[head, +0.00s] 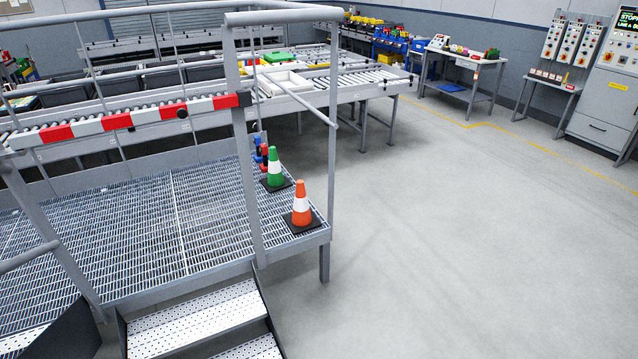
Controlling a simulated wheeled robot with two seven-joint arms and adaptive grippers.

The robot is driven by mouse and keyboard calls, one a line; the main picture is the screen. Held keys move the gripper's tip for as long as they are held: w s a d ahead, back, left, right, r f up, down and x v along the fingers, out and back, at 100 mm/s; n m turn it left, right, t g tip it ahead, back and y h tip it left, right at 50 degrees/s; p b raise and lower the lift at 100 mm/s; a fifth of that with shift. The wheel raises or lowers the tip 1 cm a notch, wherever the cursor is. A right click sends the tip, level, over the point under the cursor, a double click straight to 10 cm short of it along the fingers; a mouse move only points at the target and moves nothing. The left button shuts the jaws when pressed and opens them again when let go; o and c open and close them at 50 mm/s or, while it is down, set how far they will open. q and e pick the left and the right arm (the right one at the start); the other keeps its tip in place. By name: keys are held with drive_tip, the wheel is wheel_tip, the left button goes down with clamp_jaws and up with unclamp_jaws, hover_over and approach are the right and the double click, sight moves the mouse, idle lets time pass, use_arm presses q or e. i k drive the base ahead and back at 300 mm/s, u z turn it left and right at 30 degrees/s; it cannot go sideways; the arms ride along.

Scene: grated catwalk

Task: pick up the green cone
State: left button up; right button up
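The green cone (274,167) with a white band and dark square base stands upright on the grated catwalk (150,230), near its right edge in the head view. An orange cone (301,204) with a white band stands upright in front and to the right of it, at the catwalk corner. Small red and blue objects (261,150) stand just behind the green cone; I cannot tell what they are. A railing post (243,150) rises just left of the cones. Neither of my grippers is in view.
Grey railings surround the catwalk, with a red and white bar (130,118) across. Metal steps (195,318) lead down at the front. A roller conveyor (330,85) stands behind. A workbench (463,70) and control cabinet (606,90) stand far right. The floor (450,240) at right is clear.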

sight(276, 181)
drive_tip(key=z, duration=0.7)
drive_tip(key=i, duration=5.55)
drive_tip(key=u, duration=1.15)
drive_tip(key=i, duration=3.2)
drive_tip(key=u, duration=2.9)
